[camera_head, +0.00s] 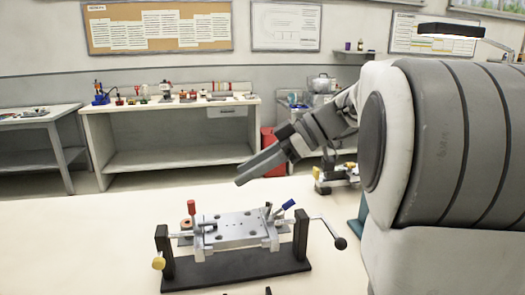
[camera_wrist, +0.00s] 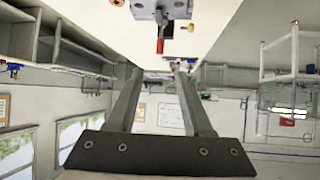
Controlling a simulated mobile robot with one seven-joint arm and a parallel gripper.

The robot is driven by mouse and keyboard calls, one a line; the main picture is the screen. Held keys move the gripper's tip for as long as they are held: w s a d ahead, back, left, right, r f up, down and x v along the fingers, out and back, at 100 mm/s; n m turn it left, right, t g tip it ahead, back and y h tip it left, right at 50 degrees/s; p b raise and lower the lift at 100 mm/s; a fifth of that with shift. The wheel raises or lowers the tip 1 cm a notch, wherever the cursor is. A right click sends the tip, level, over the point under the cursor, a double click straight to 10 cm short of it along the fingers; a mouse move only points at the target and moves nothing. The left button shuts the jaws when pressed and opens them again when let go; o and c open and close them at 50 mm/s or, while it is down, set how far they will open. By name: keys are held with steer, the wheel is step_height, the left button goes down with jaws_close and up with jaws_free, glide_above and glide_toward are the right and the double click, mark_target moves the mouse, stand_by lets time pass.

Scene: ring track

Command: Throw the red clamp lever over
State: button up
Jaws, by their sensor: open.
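The red clamp lever (camera_head: 191,208) stands upright at the left end of a grey metal fixture plate (camera_head: 235,232), which is held in a black stand (camera_head: 240,267) on the pale table. My gripper (camera_head: 241,180) is above and behind the fixture, up and to the right of the red lever, apart from it and touching nothing. In the wrist view the red lever (camera_wrist: 160,46) shows beyond the two fingertips (camera_wrist: 159,75), near the top middle. The fingers are spread with nothing between them.
A blue lever (camera_head: 288,204) sits at the fixture's right end, with a black-knobbed crank (camera_head: 340,243) beyond it. A yellow knob (camera_head: 158,263) sticks out at the left. Another small device (camera_head: 338,176) stands at the back right. The table left of the fixture is clear.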

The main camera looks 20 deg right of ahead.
steer(key=shift+p+v, duration=0.35)
steer(key=shift+v, duration=1.9)
steer(key=shift+f, duration=0.1)
